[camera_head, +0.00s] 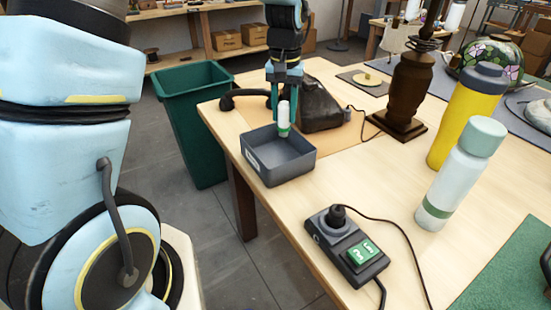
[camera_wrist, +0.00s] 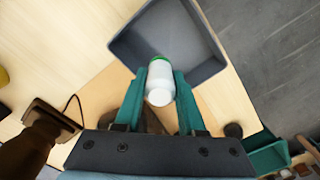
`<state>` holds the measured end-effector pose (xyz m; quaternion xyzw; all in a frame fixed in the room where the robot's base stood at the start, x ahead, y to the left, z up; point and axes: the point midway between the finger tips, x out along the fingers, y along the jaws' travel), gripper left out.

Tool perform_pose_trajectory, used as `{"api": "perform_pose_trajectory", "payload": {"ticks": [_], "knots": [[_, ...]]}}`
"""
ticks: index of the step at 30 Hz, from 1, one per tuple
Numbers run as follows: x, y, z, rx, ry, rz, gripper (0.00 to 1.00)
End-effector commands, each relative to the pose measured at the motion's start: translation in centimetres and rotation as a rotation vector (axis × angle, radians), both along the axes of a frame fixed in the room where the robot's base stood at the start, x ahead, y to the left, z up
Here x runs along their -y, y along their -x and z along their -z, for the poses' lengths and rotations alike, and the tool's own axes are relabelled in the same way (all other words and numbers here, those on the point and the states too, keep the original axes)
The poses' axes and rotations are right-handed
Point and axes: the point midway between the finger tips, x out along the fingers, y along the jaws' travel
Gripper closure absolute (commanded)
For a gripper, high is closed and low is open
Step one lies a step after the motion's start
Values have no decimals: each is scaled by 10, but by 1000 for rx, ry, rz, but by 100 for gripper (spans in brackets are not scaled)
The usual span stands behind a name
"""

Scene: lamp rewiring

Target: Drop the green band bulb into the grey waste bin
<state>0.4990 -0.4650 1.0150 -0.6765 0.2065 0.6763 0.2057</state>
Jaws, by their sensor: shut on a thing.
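The green band bulb (camera_head: 284,114) is a small white cylinder with a green band near its lower end. My gripper (camera_head: 284,122) points down and is shut on it; the fingers sit on either side. The wrist view shows the bulb (camera_wrist: 160,84) between the teal fingertips of my gripper (camera_wrist: 161,78). The grey waste bin (camera_head: 290,174) is a shallow open box at the table's left edge, with a pale label on its front. The bulb hangs over its opening; the exact height above its floor is hard to tell. The bin's interior (camera_wrist: 180,35) looks empty in the wrist view.
A brown lamp base (camera_head: 408,95) is further right. A switch box (camera_head: 345,246) with a cord lies in front, near two bottles (camera_head: 459,175). A large green bin (camera_head: 195,130) stands on the floor at left.

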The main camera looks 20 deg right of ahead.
Motion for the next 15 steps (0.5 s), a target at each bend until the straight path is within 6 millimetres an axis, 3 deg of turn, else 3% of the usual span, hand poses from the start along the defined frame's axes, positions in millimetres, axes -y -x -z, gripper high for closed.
{"api": "perform_pose_trajectory", "payload": {"ticks": [3, 12, 13, 15], "knots": [[0, 0, 13, 0, 0, 0, 100], [0, 0, 14, -1, -1, 0, 100], [0, 0, 14, 0, 0, 0, 60], [0, 0, 13, 0, 0, 0, 52]]}}
